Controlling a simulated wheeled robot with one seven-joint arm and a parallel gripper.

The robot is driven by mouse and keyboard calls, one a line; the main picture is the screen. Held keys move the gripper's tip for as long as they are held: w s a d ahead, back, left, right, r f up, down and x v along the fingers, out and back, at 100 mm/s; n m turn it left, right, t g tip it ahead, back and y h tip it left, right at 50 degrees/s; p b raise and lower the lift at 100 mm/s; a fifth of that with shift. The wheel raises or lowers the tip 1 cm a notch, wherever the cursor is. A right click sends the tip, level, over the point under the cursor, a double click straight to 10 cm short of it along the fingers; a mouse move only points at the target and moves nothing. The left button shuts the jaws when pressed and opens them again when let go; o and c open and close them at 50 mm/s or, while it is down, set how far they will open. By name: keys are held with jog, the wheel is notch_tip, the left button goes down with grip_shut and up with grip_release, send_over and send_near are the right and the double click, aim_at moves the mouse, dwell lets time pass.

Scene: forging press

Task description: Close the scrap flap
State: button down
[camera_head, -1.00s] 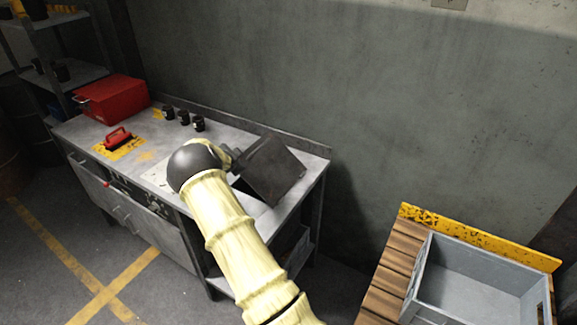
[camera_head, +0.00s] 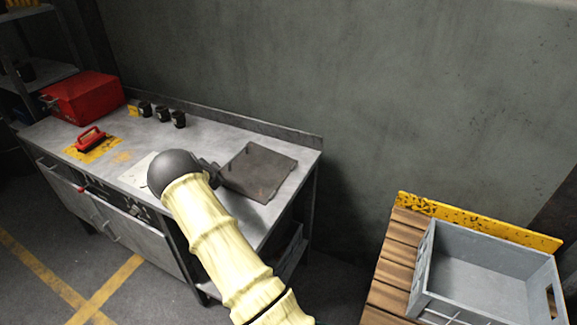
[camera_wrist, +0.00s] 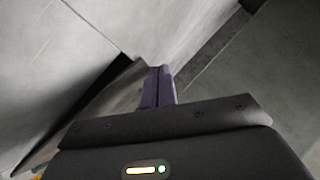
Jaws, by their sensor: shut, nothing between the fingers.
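The scrap flap (camera_head: 259,171), a dark square metal plate, lies nearly flat at the right end of the grey workbench (camera_head: 222,127). In the wrist view the flap (camera_wrist: 92,112) shows at a steep angle left of the fingers, with a dark gap along its far side. I cannot tell whether it is fully down. My gripper (camera_head: 213,173) is at the flap's left edge; touching or just apart is unclear. In the wrist view its purple fingers (camera_wrist: 158,86) are shut together and hold nothing.
A red toolbox (camera_head: 82,97), a red-handled tool (camera_head: 90,138) and several small black cups (camera_head: 162,114) stand along the bench's left and back. A grey crate (camera_head: 487,238) sits on a wooden-slatted stand at right. A wall rises behind the bench.

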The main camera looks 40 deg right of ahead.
jog(key=shift+a+f, duration=0.15)
jog(key=shift+a, duration=0.05)
dwell(0.4)
notch_tip(320, 180, up, 5)
jog(key=p, duration=0.3)
jog(key=shift+d+f, duration=0.1)
jog(key=s+a+r+b, duration=0.1)
jog(key=s+a+r, duration=0.2)
jog(key=a+r, duration=0.3)
jog(key=shift+s+a+b, duration=0.15)
jog(key=shift+s+b, duration=0.15)
jog(key=shift+r, duration=0.1)
